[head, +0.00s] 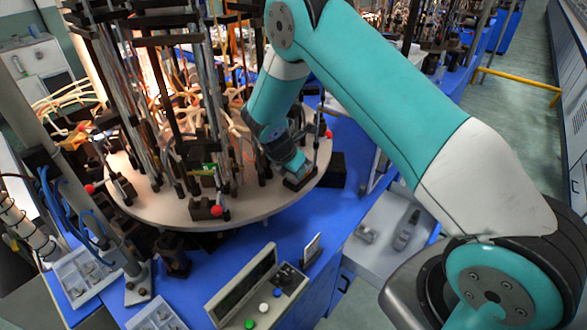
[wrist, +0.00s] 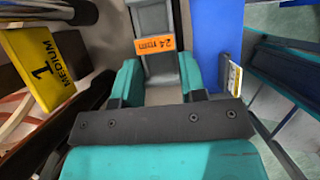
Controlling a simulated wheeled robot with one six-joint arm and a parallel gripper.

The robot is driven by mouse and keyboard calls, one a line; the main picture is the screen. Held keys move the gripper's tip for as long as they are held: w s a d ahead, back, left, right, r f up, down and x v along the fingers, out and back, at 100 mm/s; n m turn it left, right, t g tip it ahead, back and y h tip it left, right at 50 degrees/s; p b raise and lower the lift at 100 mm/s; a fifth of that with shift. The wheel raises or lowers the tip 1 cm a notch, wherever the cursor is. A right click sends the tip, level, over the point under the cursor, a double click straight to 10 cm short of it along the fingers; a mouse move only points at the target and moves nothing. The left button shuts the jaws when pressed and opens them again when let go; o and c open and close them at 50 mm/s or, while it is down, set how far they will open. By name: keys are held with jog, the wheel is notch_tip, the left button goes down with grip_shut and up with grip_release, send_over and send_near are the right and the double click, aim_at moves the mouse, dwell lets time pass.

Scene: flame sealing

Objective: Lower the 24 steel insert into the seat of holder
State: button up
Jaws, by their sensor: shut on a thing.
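In the wrist view, my gripper (wrist: 157,78) is shut on a grey steel insert (wrist: 160,66), which sits between its two teal fingers. An orange label (wrist: 156,45) reading "24 mm" is on the grey metal beyond the fingers. In the head view, my gripper (head: 301,172) is low at the right rim of the round turntable (head: 255,205), just above or at a dark holder block (head: 296,184). The seat is hidden behind the gripper, and I cannot tell whether the insert touches it.
A yellow "1 MEDIUM" tag (wrist: 42,66) is left of the fingers. Tall rods and tubes crowd the turntable left of my arm. A red knob (head: 328,134) and a black block (head: 337,168) are close on the right. A control box (head: 257,290) stands in front.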

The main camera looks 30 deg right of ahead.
jog(key=shift+f, duration=0.35)
jog(key=o, duration=1.1)
jog(key=shift+f, duration=0.1)
jog(key=shift+r+p, duration=1.5)
jog(key=shift+r, duration=0.85)
jog(key=b+v, duration=0.5)
jog(key=v, duration=1.2)
jog(key=shift+a+r, duration=0.1)
